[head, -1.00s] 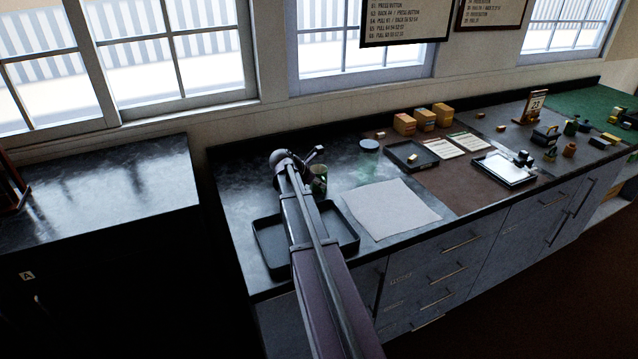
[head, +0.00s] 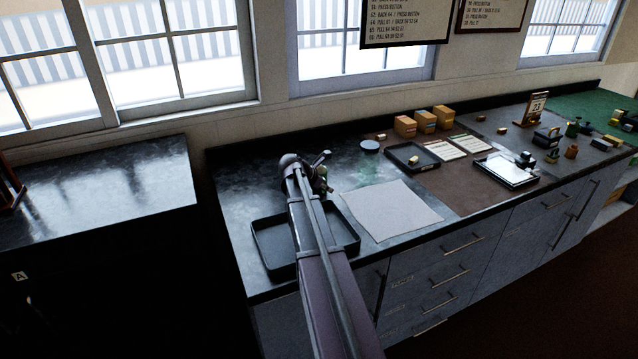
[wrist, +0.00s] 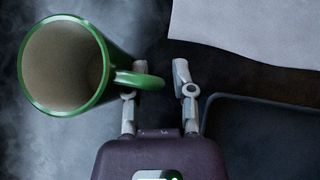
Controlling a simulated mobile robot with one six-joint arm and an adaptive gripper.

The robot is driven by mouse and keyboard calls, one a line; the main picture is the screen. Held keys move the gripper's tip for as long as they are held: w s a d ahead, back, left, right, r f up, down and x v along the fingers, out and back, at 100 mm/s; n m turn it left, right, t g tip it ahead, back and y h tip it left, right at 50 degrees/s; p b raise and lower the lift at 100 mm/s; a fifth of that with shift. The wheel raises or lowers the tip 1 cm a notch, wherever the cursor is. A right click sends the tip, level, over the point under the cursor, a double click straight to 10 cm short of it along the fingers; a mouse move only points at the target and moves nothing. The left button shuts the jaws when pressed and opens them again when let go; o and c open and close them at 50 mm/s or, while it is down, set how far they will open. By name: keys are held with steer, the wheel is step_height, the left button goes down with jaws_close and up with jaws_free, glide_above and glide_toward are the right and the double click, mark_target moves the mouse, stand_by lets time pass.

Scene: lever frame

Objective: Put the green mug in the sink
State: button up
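The green mug (wrist: 62,65) stands at the left of the wrist view, seen from above, with a pale, empty-looking inside. Its handle points right, over my left fingertip and into the gap between my fingers. My gripper (wrist: 155,82) is open, with a clear gap between the right finger and the handle. In the head view the mug (head: 323,182) is small and partly hidden by my gripper (head: 324,172). A dark rectangular basin (head: 262,248), seemingly the sink, lies nearer on the counter, partly covered by my arm. Its rim edge shows at the right of the wrist view (wrist: 215,105).
A pale sheet (head: 390,210) lies on the counter right of the mug. The counter left of my arm is clear.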

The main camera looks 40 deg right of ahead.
jaws_close()
steer(key=shift+r, duration=0.1)
step_height(320, 180, up, 10)
steer(key=p, duration=1)
stand_by(0.9)
